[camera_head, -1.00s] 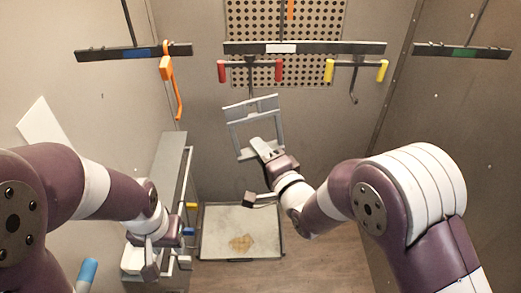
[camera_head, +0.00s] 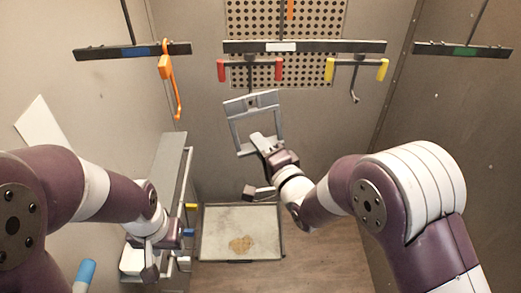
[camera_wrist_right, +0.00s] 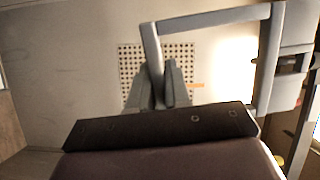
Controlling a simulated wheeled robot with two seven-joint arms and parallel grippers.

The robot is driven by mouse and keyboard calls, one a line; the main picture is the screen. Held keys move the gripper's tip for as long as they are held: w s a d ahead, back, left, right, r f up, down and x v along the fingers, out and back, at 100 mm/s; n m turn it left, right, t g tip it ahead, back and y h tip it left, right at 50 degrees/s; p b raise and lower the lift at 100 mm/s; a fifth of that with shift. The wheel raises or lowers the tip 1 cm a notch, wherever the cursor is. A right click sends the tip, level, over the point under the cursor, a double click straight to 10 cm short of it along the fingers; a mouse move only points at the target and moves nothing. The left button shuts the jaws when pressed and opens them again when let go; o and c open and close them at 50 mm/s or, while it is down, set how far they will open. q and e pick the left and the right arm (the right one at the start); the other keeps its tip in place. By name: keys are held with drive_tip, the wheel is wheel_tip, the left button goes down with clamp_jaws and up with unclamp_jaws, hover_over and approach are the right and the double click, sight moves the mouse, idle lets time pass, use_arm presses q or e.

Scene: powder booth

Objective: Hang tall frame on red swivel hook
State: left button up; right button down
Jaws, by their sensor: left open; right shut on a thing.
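The tall grey frame (camera_head: 229,133) is held up in front of the back wall, slightly tilted, with its slotted plate at the top. My right gripper (camera_head: 259,143) is shut on its lower bar. In the right wrist view the frame (camera_wrist_right: 264,70) shows at the right, with the gripper fingers (camera_wrist_right: 164,85) at one of its bars. The red swivel hook (camera_head: 250,67) hangs from the middle rail, just above the frame's top; its lower part is hidden behind the frame. My left gripper (camera_head: 150,262) is open at the lower left, apart from the frame.
A yellow swivel hook (camera_head: 355,67) hangs right of the red one on the middle rail (camera_head: 320,47). An orange hook (camera_head: 166,75) hangs from the left rail (camera_head: 110,54). A tray (camera_head: 222,220) with powder lies on the floor. A narrow bench (camera_head: 166,160) stands at the left.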

drive_tip(key=shift+w+b, duration=0.4)
drive_tip(key=shift+w, duration=1.2)
drive_tip(key=shift+f, duration=0.1)
drive_tip(key=shift+f+b, duration=0.6)
drive_tip(key=shift+b, duration=0.2)
drive_tip(key=c, duration=1)
unclamp_jaws()
drive_tip(key=shift+s, duration=0.1)
